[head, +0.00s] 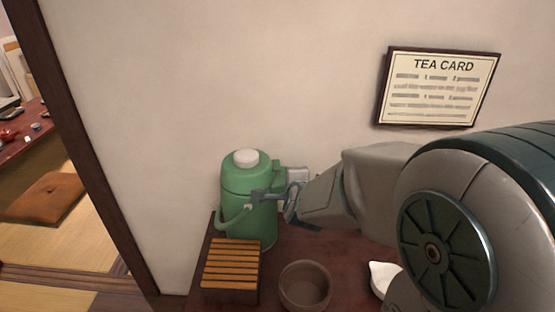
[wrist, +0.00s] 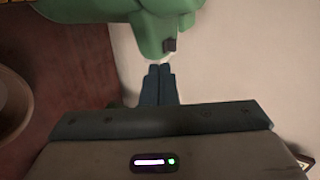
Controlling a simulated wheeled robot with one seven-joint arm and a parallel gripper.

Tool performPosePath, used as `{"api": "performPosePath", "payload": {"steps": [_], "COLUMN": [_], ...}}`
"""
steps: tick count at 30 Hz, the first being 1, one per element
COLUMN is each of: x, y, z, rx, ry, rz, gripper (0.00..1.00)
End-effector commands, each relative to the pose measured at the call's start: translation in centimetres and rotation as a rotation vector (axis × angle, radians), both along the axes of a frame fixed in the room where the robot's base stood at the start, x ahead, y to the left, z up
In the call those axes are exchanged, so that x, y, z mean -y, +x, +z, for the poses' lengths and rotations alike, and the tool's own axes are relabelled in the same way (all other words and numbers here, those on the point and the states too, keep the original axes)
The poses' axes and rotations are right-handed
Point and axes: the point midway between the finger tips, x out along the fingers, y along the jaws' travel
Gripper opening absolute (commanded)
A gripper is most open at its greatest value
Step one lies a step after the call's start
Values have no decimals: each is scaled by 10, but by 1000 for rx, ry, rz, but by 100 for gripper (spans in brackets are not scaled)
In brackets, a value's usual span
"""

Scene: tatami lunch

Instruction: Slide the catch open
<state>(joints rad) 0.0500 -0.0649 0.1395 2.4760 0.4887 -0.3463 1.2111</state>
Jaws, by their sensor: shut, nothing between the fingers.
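A green pot (head: 240,181) with a white round top stands on the dark table against the wall. Its green side also fills the top of the wrist view (wrist: 150,12).
A slatted wooden stand (head: 231,262) and a brown bowl (head: 305,287) sit in front of the pot. A white object (head: 383,277) is to the right, partly behind my arm. A framed tea card (head: 440,88) hangs on the wall. A dark post (head: 85,150) stands left.

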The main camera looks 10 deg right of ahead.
Motion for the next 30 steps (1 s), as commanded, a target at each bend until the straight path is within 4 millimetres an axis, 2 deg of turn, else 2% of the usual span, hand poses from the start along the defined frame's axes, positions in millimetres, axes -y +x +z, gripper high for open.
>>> {"api": "performPosePath", "payload": {"steps": [7,15,21,30], "x": [3,6,7,7], "y": [29,59,67,67], "z": [-18,-15,-16,-16], "rx": [-3,-2,0,0], "ry": [1,1,0,0], "rz": [-1,-1,-1,0], "gripper": [0,0,0,0]}}
